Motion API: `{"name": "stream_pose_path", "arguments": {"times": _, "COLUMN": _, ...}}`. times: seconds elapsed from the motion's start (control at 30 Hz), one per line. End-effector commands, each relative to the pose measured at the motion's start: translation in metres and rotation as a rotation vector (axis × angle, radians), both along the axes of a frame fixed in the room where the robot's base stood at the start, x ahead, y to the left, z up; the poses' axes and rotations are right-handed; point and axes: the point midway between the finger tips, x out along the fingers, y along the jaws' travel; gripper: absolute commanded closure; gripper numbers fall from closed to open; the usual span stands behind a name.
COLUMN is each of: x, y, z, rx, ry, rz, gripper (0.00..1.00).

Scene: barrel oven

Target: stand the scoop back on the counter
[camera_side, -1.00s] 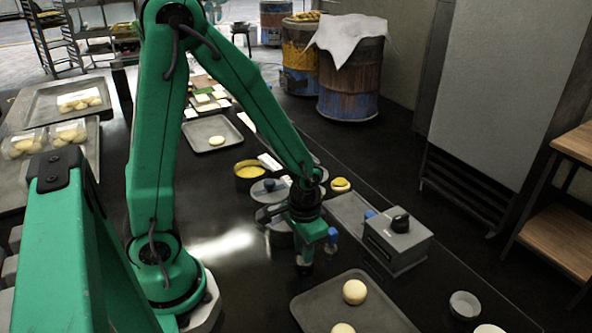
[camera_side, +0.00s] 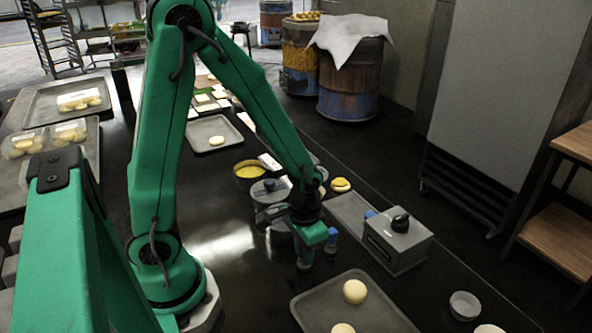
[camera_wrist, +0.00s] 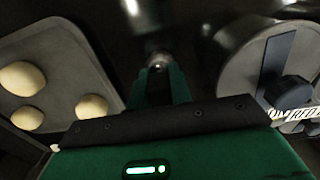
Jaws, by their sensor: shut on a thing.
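My gripper (camera_side: 305,262) hangs low over the dark counter (camera_side: 235,270), between the grey lidded pot and the bun tray. In the wrist view my gripper (camera_wrist: 158,80) is shut on a small, shiny rounded metal part, which I take to be the scoop (camera_wrist: 158,61). Most of the scoop is hidden by the fingers. The frames do not show clearly whether it is upright or touches the counter. A blue-topped dark item (camera_side: 332,237) shows just right of my gripper in the side view; I cannot tell whether it belongs to the scoop.
The lidded pot (camera_side: 270,191) with a blue knob is close by; it also fills the right of the wrist view (camera_wrist: 240,60). A bun tray (camera_side: 375,312) lies in front. A grey box (camera_side: 395,245) with a black knob stands right. Bare counter lies left of my gripper.

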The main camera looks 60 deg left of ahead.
Motion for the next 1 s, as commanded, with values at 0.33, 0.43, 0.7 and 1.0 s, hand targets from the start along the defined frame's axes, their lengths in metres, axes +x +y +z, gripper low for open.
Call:
{"name": "stream_pose_path", "arguments": {"times": 0.33, "x": -0.0001, "y": 0.0000, "z": -0.0025, "rx": 0.000, "ry": 0.000, "rz": 0.000, "gripper": 1.00}}
{"name": "stream_pose_path", "arguments": {"times": 0.43, "x": -0.0001, "y": 0.0000, "z": -0.0025, "rx": 0.000, "ry": 0.000, "rz": 0.000, "gripper": 1.00}}
{"name": "stream_pose_path", "arguments": {"times": 0.7, "x": -0.0001, "y": 0.0000, "z": -0.0025, "rx": 0.000, "ry": 0.000, "rz": 0.000, "gripper": 0.54}}
{"name": "stream_pose_path", "arguments": {"times": 1.0, "x": 0.0001, "y": 0.0000, "z": -0.0012, "rx": 0.000, "ry": 0.000, "rz": 0.000, "gripper": 0.54}}
